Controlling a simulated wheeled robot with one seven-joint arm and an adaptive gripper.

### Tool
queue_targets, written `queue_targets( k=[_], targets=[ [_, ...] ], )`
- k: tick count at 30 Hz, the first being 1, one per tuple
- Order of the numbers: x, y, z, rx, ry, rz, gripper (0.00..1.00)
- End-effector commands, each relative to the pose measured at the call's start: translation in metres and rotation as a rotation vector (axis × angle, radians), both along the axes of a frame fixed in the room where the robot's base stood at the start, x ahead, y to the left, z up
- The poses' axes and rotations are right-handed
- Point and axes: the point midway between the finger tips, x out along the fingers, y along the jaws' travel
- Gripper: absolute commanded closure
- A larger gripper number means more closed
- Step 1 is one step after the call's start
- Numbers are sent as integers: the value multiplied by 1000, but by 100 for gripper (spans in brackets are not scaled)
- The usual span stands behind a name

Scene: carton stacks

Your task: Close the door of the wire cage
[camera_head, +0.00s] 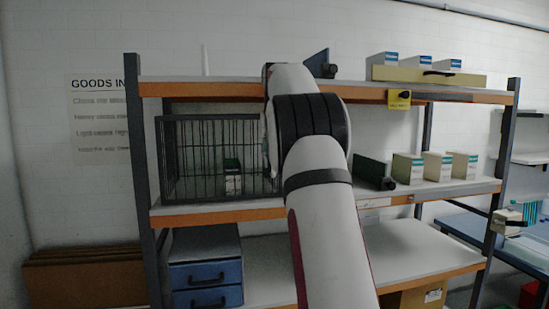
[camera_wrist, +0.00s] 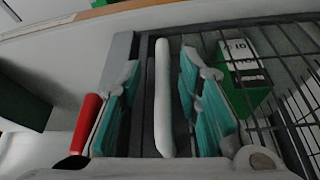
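The wire cage (camera_head: 212,150) with dark bars stands at the left end of the middle shelf. Its right part is hidden behind my arm, and I cannot tell how far its door stands open. In the wrist view, dark cage wires (camera_wrist: 285,95) run along the right, with a green and white carton (camera_wrist: 243,72) behind them. My gripper (camera_wrist: 160,105) has its two teal-padded fingers apart. An upright white bar (camera_wrist: 164,95), perhaps a door handle, stands between them with gaps on both sides. My gripper is hidden by my arm in the head view.
Small cartons (camera_head: 437,166) and a dark green box (camera_head: 371,170) stand right of my arm on the middle shelf. A yellow tag (camera_head: 399,98) hangs from the top shelf's edge. Blue drawers (camera_head: 206,275) sit below the cage. The lower shelf (camera_head: 420,252) is mostly bare.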

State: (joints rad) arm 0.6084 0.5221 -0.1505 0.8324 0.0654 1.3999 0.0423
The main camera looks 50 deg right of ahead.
Motion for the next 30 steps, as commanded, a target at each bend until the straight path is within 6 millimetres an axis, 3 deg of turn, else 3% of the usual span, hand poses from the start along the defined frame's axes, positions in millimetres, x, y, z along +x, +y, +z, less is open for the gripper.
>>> queue_targets(
  k=[5,18,30],
  targets=[
    [-1,1,6,-1,-3,0,69],
    [-17,16,61,-1,-1,0,69],
    [-21,19,69,0,0,0,69]
  ],
)
